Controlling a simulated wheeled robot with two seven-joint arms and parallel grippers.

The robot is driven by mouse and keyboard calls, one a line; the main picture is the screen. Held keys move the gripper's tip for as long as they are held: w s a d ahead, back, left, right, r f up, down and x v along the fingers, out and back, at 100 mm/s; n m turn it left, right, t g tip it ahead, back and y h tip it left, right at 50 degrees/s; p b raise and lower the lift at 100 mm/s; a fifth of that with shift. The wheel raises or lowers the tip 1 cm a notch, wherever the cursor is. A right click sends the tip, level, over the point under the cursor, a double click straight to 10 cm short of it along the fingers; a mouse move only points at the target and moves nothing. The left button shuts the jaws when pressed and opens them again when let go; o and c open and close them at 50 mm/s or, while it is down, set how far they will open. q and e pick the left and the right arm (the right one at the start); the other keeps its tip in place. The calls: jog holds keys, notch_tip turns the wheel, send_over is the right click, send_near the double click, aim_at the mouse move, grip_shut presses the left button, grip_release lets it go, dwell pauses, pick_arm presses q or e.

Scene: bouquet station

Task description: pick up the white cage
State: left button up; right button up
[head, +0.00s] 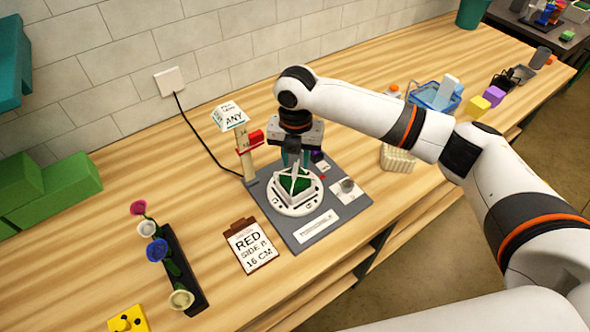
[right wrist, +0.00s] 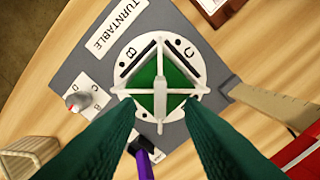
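The white cage (head: 296,183) is an open frame of thin white bars over a green block (head: 289,185). It sits on the round white turntable (head: 297,209), and its crossed bars and post show in the right wrist view (right wrist: 160,72). My right gripper (head: 294,166) points down just above the cage. In the right wrist view its two dark green fingers (right wrist: 160,101) stand apart, with the cage's upright post between them in the picture. I cannot tell whether either finger touches the post. My left gripper is not in view.
A grey base plate (head: 332,216) carries the turntable. A post with a red slider (head: 249,141) stands close on the left. A card reading RED SIDE B 16 CM (head: 248,243), a dark flower rack (head: 186,273) and a pale basket (head: 397,159) lie around. Bare wood shows at front left.

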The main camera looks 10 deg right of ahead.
jog(key=shift+f, duration=0.85)
jog(key=shift+c, duration=0.5)
grip_shut()
jog(key=shift+r, duration=0.1)
